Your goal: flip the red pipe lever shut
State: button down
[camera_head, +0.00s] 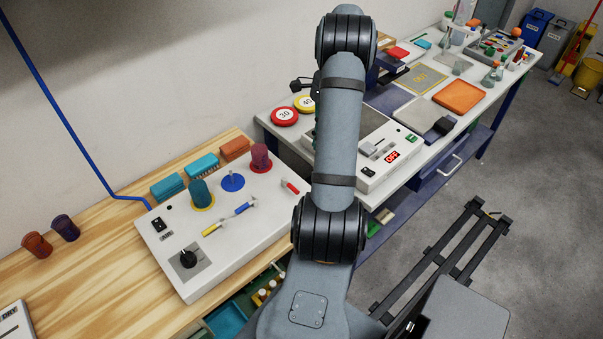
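A small red lever (291,187) lies low on the right part of a white sloping panel (188,279), close to the left side of my arm. Its handle slants down to the right from a pale end; whether it stands open or shut is too small to tell. A dark jointed piece (303,86) sticks out to the left behind my upper arm and looks like part of my gripper. It is above and away from the lever. The rest of it is hidden by the arm, and its fingers cannot be read.
The panel also bears a yellow lever (212,229), a blue lever (244,208), a teal cup (200,193), a dark red cup (261,158), a blue disc with a post (233,182) and a black knob (188,259). A second bench (402,178) is at right.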

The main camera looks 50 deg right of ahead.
aim_at(290, 186)
jog(key=shift+f, duration=0.15)
jog(key=a+f+p, duration=0.1)
jog(key=a+f, duration=0.1)
jog(key=f, duration=0.1)
jog(key=w+a+f+p, duration=0.1)
jog(key=f, duration=0.2)
jog(key=a+f+p, duration=0.1)
jog(key=a+f, duration=0.1)
jog(key=f, duration=0.1)
jog(key=shift+w+a+f+p, duration=0.1)
jog(key=shift+w+a+p, duration=0.05)
jog(key=shift+a+p, duration=0.2)
jog(key=shift+a+f, duration=0.1)
jog(key=shift+a, duration=0.2)
jog(key=shift+f+m+b, duration=0.1)
jog(key=shift+m+b, duration=0.2)
